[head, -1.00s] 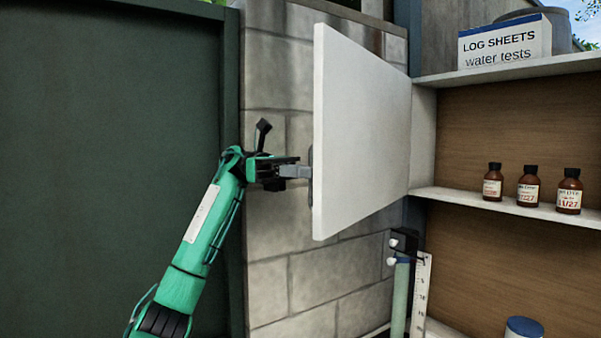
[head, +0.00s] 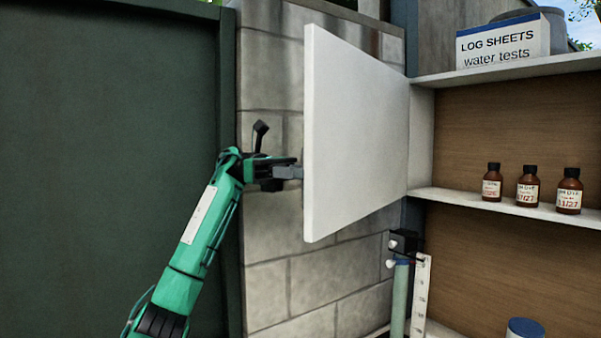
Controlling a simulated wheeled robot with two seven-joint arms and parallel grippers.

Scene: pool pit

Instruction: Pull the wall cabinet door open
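The white wall cabinet door (head: 355,130) stands swung wide open to the left, hinged at the cabinet's left side, with its inner face towards me. My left gripper (head: 298,172) is at the door's free edge, on its outer side. The fingertips reach behind the edge, and the door hides them and the handle, so I cannot see whether they grip it. My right gripper is not in view.
The open shelves (head: 520,200) at the right hold several brown bottles, with a log sheets box (head: 502,42) on top. A block wall (head: 275,240) lies behind the door, and a dark green panel (head: 110,150) fills the left. A green tube (head: 399,298) hangs below the door.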

